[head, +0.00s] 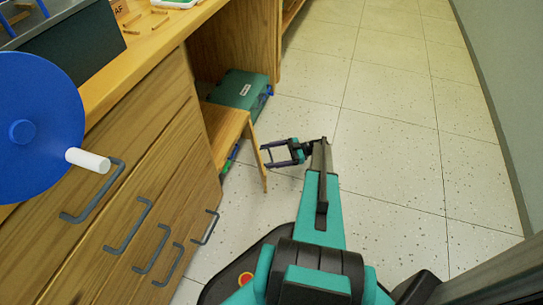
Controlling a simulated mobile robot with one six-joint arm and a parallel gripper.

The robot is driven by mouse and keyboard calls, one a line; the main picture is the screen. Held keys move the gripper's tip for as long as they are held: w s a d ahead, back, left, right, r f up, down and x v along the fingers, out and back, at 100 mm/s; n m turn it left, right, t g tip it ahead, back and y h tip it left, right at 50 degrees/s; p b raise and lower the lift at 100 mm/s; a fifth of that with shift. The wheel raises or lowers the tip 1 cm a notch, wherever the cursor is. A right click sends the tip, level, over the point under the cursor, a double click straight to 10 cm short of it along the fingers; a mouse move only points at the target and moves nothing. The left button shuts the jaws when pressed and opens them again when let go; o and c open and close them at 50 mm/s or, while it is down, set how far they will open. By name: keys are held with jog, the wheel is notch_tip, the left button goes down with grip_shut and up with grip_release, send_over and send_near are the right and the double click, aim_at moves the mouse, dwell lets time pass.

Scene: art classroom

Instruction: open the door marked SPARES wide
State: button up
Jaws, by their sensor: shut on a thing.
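A thin wooden door (257,158) stands out from the cabinet front, seen nearly edge-on and partly open. No SPARES marking is readable on it from here. My gripper (266,155) is at the door's right-hand face, its fingers pointing left. It is shut on the door's dark handle, which is small and mostly hidden by the fingers.
A blue disc (40,125) with a white knob overhangs the counter (150,50). Small green and blue items lie low behind the door. The tiled floor (390,100) is clear to the right, up to a wall (500,80).

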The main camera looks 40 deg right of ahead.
jog(key=shift+d, duration=0.1)
dwell(0.3)
jog(key=o, duration=1.2)
